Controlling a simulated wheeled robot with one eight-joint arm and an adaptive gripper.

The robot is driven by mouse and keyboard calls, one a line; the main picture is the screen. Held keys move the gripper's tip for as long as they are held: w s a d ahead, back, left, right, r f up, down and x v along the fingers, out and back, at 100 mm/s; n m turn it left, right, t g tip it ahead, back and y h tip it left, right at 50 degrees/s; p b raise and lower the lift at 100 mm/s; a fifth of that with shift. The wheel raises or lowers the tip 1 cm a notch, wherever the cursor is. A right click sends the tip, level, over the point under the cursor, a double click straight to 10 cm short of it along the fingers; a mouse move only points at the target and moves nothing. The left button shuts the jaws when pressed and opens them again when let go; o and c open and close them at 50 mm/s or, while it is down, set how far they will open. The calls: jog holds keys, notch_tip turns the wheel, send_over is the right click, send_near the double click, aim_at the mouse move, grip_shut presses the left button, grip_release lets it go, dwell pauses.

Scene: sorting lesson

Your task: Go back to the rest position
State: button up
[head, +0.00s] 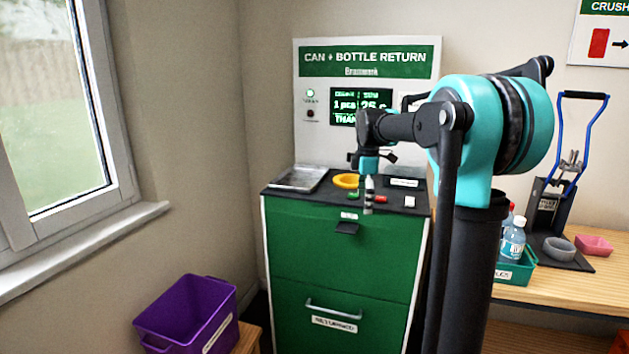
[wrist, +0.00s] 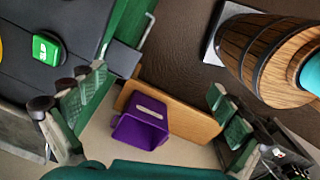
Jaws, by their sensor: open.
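My gripper (head: 369,187) hangs over the dark top of the green return cabinet (head: 340,250) in the head view, small and partly hidden by its own wrist. In the wrist view my gripper (wrist: 157,88) has its two green-padded fingers spread wide apart. No object is held between them. A purple crate (wrist: 140,128) shows through the gap, well beyond the fingers. My turquoise and black arm crosses the right half of the head view, bent over toward the cabinet.
The purple crate (head: 190,313) stands low at left. A wooden bench (head: 565,290) with bottles (head: 513,240) and a blue-handled crusher (head: 560,195) is at right. A barrel (wrist: 262,60) shows in the wrist view.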

jog(key=s+d+f+m+t, duration=0.2)
jog(key=s+f+m, duration=0.7)
jog(key=s, duration=0.5)
jog(key=s+d+f+m+t, duration=0.1)
jog(key=s+f+m, duration=0.8)
jog(key=s+f, duration=0.5)
jog(key=shift+s+d+t, duration=0.25)
jog(key=shift+d+t, duration=0.15)
jog(key=shift+s+f, duration=0.1)
